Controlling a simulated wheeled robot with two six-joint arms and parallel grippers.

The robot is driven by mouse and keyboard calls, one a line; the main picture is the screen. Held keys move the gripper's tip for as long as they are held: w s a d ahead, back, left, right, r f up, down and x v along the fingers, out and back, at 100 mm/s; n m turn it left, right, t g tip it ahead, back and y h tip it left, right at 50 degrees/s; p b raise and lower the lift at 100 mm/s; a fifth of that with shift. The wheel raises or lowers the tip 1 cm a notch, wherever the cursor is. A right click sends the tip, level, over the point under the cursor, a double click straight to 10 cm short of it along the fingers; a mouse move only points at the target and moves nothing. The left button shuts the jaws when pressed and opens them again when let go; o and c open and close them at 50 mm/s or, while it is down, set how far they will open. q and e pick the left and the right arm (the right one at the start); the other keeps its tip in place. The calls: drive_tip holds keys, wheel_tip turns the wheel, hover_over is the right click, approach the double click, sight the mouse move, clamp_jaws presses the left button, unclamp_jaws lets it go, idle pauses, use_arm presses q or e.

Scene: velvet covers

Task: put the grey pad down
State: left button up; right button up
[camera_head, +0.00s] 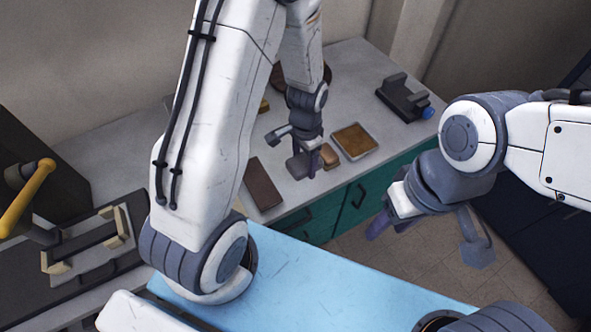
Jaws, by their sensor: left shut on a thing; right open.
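My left gripper (299,150) hangs over the grey worktop, left of a shallow tray and beside a small tan block. It is shut on a small dark grey piece that I take for the grey pad (303,167), though it is hard to tell apart from the fingers. I cannot tell whether the pad touches the worktop. My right gripper (428,240) is open and empty, above the floor to the right of the blue surface.
The grey worktop (380,165) holds a tray with a brown filling (355,141), a tan block (329,156), a dark brown slab (263,184) and a black device with a blue knob (404,97). A blue surface (330,285) lies in front. A yellow-handled press (28,197) stands left.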

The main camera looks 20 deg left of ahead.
use_arm(q)
drive_tip(key=s+d+m+b, duration=0.25)
drive_tip(key=d+m, duration=0.25)
drive_tip(key=m, duration=1.3)
drive_tip(key=shift+m, duration=0.3)
drive_tip(key=w+a+f, duration=0.2)
drive_tip(key=w+a+f+p, duration=0.1)
drive_tip(key=w+a+f, duration=0.1)
drive_tip(key=w+a, duration=0.1)
drive_tip(key=w+a+f, duration=0.2)
drive_tip(key=a, duration=0.1)
drive_tip(key=shift+w+a+f, duration=0.15)
drive_tip(key=shift+w+f, duration=0.05)
drive_tip(key=shift+f, duration=0.2)
wheel_tip(320, 180, down, 4)
drive_tip(key=shift+r+p, duration=0.1)
drive_tip(key=shift+p, duration=0.5)
use_arm(e)
drive_tip(key=shift+a+f, duration=0.1)
drive_tip(key=shift+f, duration=0.4)
use_arm(q)
drive_tip(key=shift+f, duration=0.2)
use_arm(e)
drive_tip(key=shift+f, duration=0.15)
